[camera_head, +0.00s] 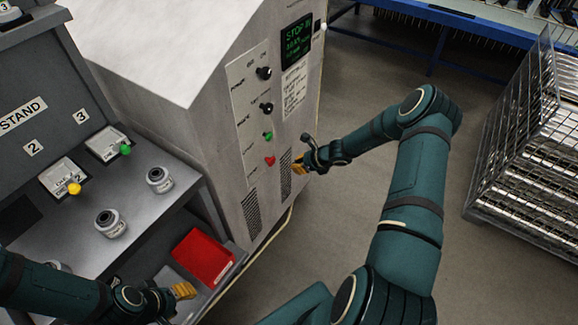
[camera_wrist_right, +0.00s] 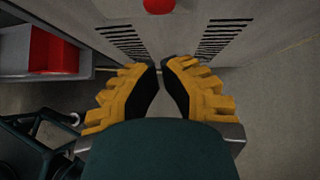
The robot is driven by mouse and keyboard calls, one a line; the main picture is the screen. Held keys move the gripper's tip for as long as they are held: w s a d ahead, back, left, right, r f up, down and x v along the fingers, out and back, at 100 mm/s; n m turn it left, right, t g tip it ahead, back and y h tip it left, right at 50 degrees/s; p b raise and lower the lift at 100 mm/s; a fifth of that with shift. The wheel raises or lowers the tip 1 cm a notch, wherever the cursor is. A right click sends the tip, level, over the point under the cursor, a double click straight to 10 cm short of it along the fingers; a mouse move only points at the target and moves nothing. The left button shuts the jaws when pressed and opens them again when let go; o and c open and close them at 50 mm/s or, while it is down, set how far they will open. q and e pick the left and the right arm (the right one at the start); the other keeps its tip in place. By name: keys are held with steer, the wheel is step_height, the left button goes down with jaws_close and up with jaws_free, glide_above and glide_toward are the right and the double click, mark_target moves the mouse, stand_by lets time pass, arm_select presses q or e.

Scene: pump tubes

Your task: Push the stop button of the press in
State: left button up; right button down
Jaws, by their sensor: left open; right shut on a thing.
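The press is the tall grey cabinet (camera_head: 170,50) with a control panel on its right-hand face. The red stop button (camera_head: 270,160) is low on that panel, below a green button (camera_head: 268,135). In the right wrist view the red button (camera_wrist_right: 158,5) is at the top edge, partly cut off. My right gripper (camera_head: 299,178) is just right of and slightly below the red button, apart from it. In the wrist view its yellow fingers (camera_wrist_right: 161,64) are drawn together at the tips; I see no object between them. My left gripper (camera_head: 188,290) is open at the lower left.
A display (camera_head: 296,38) with green text and two black knobs are higher on the press. A red bin (camera_head: 204,257) sits below the panel's left side. A stand with pumps (camera_head: 159,179) is at left. A wire rack (camera_head: 530,130) stands at right; the floor between is clear.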

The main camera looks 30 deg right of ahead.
steer(key=shift+v, duration=1.7)
steer(key=shift+a, duration=0.1)
steer(key=s+a+f+n+g, duration=0.1)
steer(key=s+a+n+g, duration=0.1)
steer(key=s+a+n, duration=0.3)
steer(key=a+n+g, duration=0.1)
steer(key=a+n, duration=0.2)
steer(key=a, duration=0.4)
steer(key=s+a+f+n+g, duration=0.1)
steer(key=s+a+n+g, duration=0.2)
steer(key=a, duration=0.4)
steer(key=s+a+r+n, duration=0.2)
steer(key=s+a+n, duration=0.4)
steer(key=n, duration=0.2)
steer(key=s+a+r+n, duration=0.2)
steer(key=s+a+n, duration=0.4)
steer(key=n, duration=0.3)
steer(key=shift+a+r+n+h, duration=0.3)
steer(key=shift+a, duration=0.15)
steer(key=shift+a, duration=0.1)
